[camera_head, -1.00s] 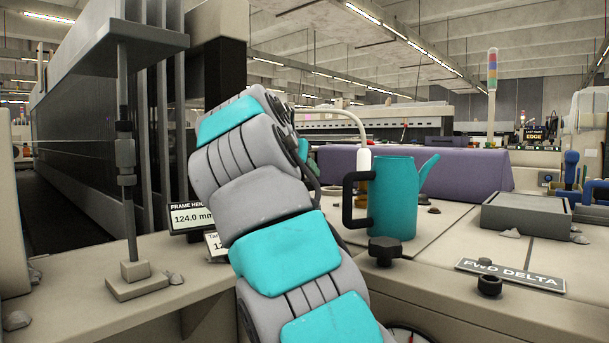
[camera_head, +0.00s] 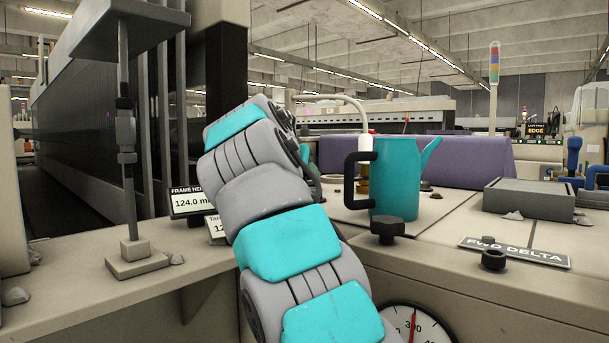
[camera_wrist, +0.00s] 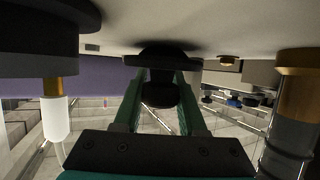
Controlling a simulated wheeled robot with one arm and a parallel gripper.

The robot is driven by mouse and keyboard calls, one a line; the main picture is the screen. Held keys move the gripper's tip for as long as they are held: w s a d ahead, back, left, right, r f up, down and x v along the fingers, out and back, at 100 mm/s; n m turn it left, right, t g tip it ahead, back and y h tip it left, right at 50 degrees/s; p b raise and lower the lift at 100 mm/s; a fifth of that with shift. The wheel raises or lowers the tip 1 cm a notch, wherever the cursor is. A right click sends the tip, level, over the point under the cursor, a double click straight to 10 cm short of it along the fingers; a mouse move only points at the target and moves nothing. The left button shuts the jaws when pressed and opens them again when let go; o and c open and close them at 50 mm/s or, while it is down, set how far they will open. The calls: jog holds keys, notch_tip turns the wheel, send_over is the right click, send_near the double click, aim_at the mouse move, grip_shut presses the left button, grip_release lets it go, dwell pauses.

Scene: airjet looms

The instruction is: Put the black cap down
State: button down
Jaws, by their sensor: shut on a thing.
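The black cap (camera_wrist: 168,55) shows at the centre of the wrist view, wide at its top edge with a rounded part below. My gripper (camera_wrist: 161,88) has its two green fingers shut on the cap. The cap lies close to a pale surface (camera_wrist: 230,28) along the top of that view, which looks upside down; I cannot tell whether it touches. In the head view my arm hides the cap and nearly all of my gripper. Only a bit of teal shows behind the arm, left of the teal can.
The teal can (camera_head: 398,180) with a black handle stands right of my arm. A white and brass nozzle (camera_head: 365,148) is behind its handle. Black knobs (camera_head: 388,230) (camera_head: 494,259) and a grey box (camera_head: 528,200) are on the bench. A purple cover (camera_head: 470,165) lies behind.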

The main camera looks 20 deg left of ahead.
jog(key=shift+c, duration=2.4)
grip_release()
jog(key=shift+f, duration=0.15)
jog(key=shift+s+r, duration=0.1)
jog(key=shift+r, duration=0.15)
jog(key=v, duration=1.1)
jog(key=shift+s+r, duration=0.15)
jog(key=shift+s, duration=0.2)
